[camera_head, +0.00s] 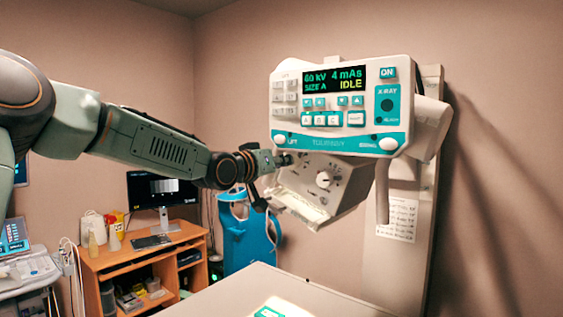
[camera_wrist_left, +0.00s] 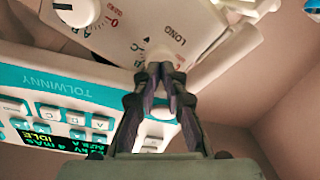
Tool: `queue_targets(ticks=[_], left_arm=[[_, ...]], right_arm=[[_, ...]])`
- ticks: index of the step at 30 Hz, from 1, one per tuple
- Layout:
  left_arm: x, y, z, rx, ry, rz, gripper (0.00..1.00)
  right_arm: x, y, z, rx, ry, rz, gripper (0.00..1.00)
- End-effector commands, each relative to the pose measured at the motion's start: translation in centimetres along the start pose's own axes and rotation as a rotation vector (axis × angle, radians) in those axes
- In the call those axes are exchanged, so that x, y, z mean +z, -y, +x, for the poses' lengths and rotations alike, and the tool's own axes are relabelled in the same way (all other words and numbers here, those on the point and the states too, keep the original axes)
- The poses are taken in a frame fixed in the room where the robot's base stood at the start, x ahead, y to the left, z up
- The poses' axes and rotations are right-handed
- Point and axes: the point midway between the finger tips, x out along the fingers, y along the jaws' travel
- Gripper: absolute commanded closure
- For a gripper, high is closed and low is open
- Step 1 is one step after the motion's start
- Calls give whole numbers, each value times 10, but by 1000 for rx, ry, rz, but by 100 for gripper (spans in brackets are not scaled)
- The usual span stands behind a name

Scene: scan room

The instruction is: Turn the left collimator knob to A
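The collimator (camera_head: 340,205) is a pale box under the control head, its face tilted, with dials on it. A central pointer knob (camera_head: 323,180) shows on that face, and also in the left wrist view (camera_wrist_left: 76,11). My left gripper (camera_head: 272,177) reaches in from the left to the left side of the collimator. In the left wrist view its dark fingers (camera_wrist_left: 161,72) are close together at the pale left collimator knob (camera_wrist_left: 160,56), beside the word LONG. The fingertips hide part of this knob, and its setting cannot be read. My right gripper is out of view.
The control head (camera_head: 338,105) with its green display sits just above my left gripper; the display reads IDLE and SIZE A. A pale table (camera_head: 265,291) is below.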

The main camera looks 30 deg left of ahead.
Motion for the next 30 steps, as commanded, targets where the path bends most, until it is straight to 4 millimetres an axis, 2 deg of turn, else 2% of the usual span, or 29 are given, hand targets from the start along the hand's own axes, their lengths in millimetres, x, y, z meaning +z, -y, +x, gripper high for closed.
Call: queue_targets(ticks=[1, 9, 23, 30], left_arm=[[4, 0, 0, -1, 8, 0, 78], [4, 0, 0, -1, 8, 0, 57], [2, 0, 0, -1, 4, 5, 57], [1, 0, 0, -3, -4, 131, 57]], right_arm=[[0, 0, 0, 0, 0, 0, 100], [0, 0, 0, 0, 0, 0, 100], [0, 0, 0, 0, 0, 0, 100], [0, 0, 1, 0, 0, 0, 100]])
